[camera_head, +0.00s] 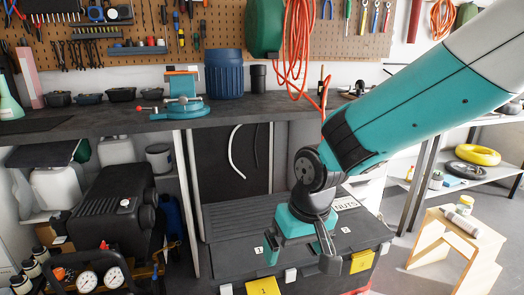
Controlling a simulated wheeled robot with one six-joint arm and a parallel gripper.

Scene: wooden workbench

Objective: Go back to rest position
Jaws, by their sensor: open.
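My gripper (298,254) hangs at the end of my teal and white arm, which reaches in from the upper right. Its fingers are spread and nothing shows between them. It is in front of and above a dark toolbox (228,250), partly hiding its lid and front. I cannot tell how far the fingers are from the lid.
A dark workbench (110,118) runs behind, with a teal vise (182,105) and a blue bin (223,73). A black compressor (112,205) stands at left. A wooden stool (455,250) stands at right. A red hose (296,45) hangs behind my arm.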

